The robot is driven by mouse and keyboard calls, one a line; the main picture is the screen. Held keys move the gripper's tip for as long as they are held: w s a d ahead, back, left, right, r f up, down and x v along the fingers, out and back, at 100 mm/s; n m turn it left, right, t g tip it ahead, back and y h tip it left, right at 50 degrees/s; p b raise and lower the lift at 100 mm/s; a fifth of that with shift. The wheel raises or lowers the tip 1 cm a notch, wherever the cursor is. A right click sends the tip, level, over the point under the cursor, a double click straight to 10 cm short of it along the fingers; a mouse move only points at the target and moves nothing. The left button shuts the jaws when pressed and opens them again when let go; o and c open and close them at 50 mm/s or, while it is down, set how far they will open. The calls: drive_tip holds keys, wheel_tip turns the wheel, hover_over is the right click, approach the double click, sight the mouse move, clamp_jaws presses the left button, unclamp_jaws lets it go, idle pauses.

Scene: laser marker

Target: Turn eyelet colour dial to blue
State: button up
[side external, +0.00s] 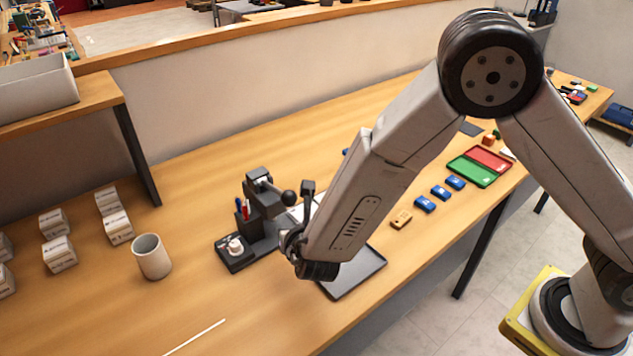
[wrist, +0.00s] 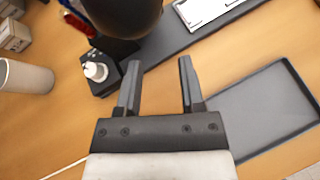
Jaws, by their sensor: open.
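The white colour dial (side external: 235,246) sits on a small dark base (side external: 238,262) at the left foot of the black eyelet press (side external: 264,200). In the wrist view the dial (wrist: 96,70) is left of my left finger, apart from it. My gripper (wrist: 158,68) is open, with nothing between its fingers. Its fingers point toward the press, whose dark round lever knob (wrist: 122,12) fills the top of the wrist view. The dial's colour marks are too small to read. In the side view my wrist mostly hides the fingers.
A dark tray (side external: 358,276) lies beside my wrist. A white cup (side external: 152,256) and several small white boxes (side external: 59,253) stand to the left. Blue pieces (side external: 425,204), a wooden block (side external: 401,219) and an open green-and-red case (side external: 472,171) lie to the right. Red and blue pens stand by the press.

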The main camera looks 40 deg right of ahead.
sight(235, 244)
drive_tip(key=a+n+y, duration=0.1)
drive_tip(key=a+n, duration=0.1)
drive_tip(key=a, duration=0.1)
drive_tip(key=a+f+n+t+y, duration=0.1)
drive_tip(key=a, duration=0.2)
drive_tip(key=a+n+t+y, duration=0.1)
drive_tip(key=a+n, duration=0.1)
drive_tip(key=a, duration=0.1)
drive_tip(key=shift+a+f+n+y, duration=0.1)
drive_tip(key=shift+f+n+y, duration=0.2)
drive_tip(key=shift+f+y, duration=0.1)
drive_tip(key=shift+r, duration=0.1)
drive_tip(key=shift+x, duration=3.95)
drive_tip(key=shift+r, duration=0.1)
clamp_jaws()
